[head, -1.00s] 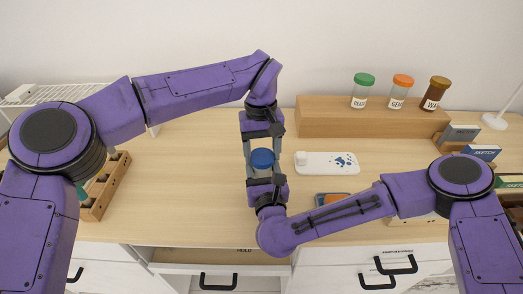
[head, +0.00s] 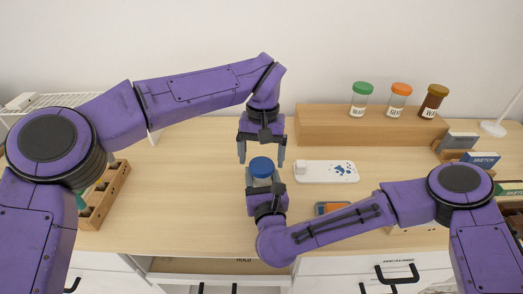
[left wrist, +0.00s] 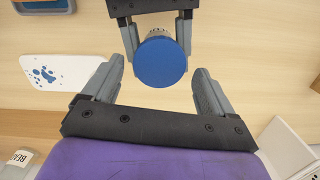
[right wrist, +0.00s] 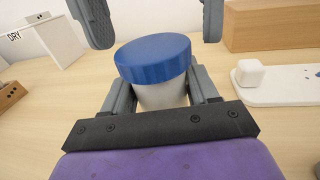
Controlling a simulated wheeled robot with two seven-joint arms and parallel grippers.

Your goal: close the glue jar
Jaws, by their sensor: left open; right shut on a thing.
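The glue jar (right wrist: 162,94) is a pale jar standing upright between the fingers of my right gripper (head: 264,180), which is shut on its body. Its blue lid (head: 261,166) sits on top and looks level; the lid also shows from above in the left wrist view (left wrist: 161,61) and from the side in the right wrist view (right wrist: 154,58). I cannot tell whether it is fully tight. My left gripper (head: 261,160) is open and empty, just behind and above the lid, its fingers apart from it. In the left wrist view its fingers (left wrist: 160,92) stand either side of the lid.
A white tray with blue spots (head: 326,171) lies right of the jar. A wooden riser (head: 350,120) at the back carries several lidded jars. A wooden rack (head: 104,195) stands at the left, and small boxes (head: 480,158) at the right. The desk between rack and jar is clear.

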